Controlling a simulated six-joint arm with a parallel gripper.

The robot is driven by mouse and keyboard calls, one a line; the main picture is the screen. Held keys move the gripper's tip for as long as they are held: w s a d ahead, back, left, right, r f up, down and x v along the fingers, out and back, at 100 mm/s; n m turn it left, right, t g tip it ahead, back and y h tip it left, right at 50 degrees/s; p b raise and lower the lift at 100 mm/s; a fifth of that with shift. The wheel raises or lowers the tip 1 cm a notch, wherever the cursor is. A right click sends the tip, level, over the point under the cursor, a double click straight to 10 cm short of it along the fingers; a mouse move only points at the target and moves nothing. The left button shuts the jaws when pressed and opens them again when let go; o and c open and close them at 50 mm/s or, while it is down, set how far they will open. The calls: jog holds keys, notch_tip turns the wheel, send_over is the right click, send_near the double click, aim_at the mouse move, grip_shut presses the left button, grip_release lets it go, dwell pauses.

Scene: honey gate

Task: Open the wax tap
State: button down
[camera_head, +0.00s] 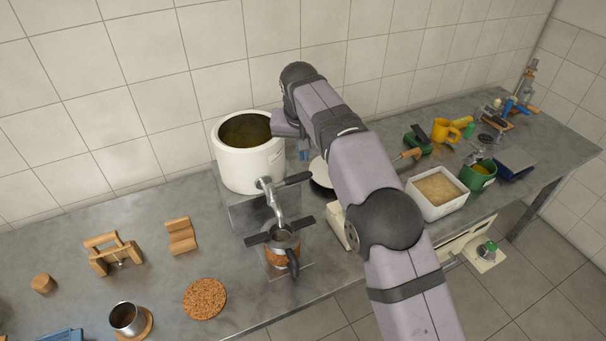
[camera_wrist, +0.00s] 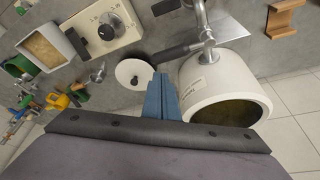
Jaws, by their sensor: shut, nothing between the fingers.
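The white wax pot (camera_head: 248,160) stands on a raised metal stand, with dark yellowish contents showing inside. Its metal tap (camera_head: 272,200) points toward the front, and a dark lever (camera_head: 294,179) sticks out to the right of it. In the wrist view the pot (camera_wrist: 199,83), tap (camera_wrist: 207,35) and lever (camera_wrist: 178,52) show too. My gripper (camera_head: 304,156) is beside the pot's right side, beyond the lever and apart from it. In the wrist view its blue fingers (camera_wrist: 160,98) are together and empty.
Below the tap stands a jug with a cork band (camera_head: 279,257) and a dark-handled strainer (camera_head: 283,239) on top. A white tub (camera_head: 437,193) is farther right. A cork mat (camera_head: 205,298) lies in front left.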

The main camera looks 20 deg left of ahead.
aim_at(302, 177)
jog(key=p+x, duration=0.2)
jog(key=x, duration=0.4)
jog(key=shift+s+d+f, duration=0.25)
jog(key=shift+s+f, duration=0.15)
jog(key=shift+s, duration=0.3)
jog(key=s, duration=0.2)
jog(key=shift+s+d+f+p, duration=0.3)
jog(key=shift+p, duration=0.05)
jog(key=shift+a, duration=0.1)
jog(key=shift+a+f, duration=0.1)
jog(key=shift+a, duration=0.05)
jog(key=shift+d+r, duration=0.25)
jog(key=shift+w+a, duration=0.1)
jog(key=shift+a, duration=0.05)
